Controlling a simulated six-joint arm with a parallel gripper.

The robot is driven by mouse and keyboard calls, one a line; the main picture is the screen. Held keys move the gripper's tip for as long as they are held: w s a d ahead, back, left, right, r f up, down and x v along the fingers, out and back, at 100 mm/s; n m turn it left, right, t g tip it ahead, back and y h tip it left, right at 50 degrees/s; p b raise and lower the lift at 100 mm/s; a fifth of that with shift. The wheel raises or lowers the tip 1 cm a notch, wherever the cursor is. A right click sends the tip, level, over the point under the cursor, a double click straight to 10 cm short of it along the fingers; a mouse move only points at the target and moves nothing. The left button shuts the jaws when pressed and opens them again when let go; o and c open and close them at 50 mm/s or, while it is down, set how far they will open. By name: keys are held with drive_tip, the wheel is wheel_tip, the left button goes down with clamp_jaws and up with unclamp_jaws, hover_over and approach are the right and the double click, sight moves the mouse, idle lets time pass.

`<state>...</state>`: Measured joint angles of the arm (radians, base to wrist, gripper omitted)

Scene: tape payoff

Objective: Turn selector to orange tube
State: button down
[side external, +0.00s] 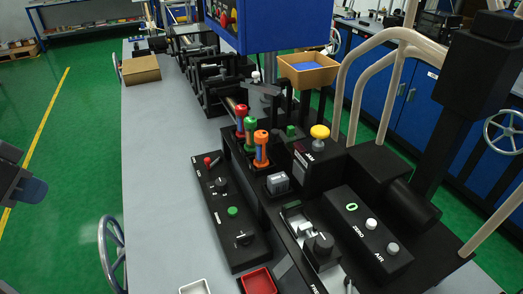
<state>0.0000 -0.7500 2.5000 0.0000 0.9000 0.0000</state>
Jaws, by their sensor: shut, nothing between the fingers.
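Three upright tubes with coloured caps stand in a row on the black machine: a red one (242,117), a green one (250,131) and an orange one (261,149), which is nearest the camera. A black panel (240,258) lies to their left, with a small dark rotary knob (220,184) that looks like the selector. Small white marks surround the knob; they are too small to read, and I cannot tell where it points. A grey part with a blue-grey cap at the left edge seems to be my arm. My gripper's fingers are not visible.
The same panel carries a red-tipped lever (209,162), a green button (232,211) and a black knob (245,238). A yellow mushroom button (319,132) stands right of the tubes. White (195,287) and red (258,281) trays sit in front.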

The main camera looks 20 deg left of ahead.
drive_tip(key=c, duration=1.8)
unclamp_jaws()
drive_tip(key=shift+o, duration=0.6)
drive_tip(key=shift+w+r, duration=0.15)
drive_tip(key=o, duration=0.6)
drive_tip(key=w+d+r+m+g, duration=0.1)
drive_tip(key=w+d+r+m, duration=0.1)
drive_tip(key=w, duration=0.6)
drive_tip(key=shift+r+m, duration=0.8)
drive_tip(key=shift+r, duration=0.05)
drive_tip(key=o, duration=0.3)
drive_tip(key=w+d+m+g, duration=0.2)
drive_tip(key=w+d+m, duration=0.1)
drive_tip(key=w, duration=0.6)
drive_tip(key=shift+d, duration=0.25)
drive_tip(key=m+g, duration=0.3)
drive_tip(key=m, duration=0.4)
hover_over(221, 182)
wheel_tip(221, 182, down, 11)
wheel_tip(221, 182, down, 14)
drive_tip(key=shift+w+a+r, duration=0.1)
drive_tip(key=shift+r, duration=0.1)
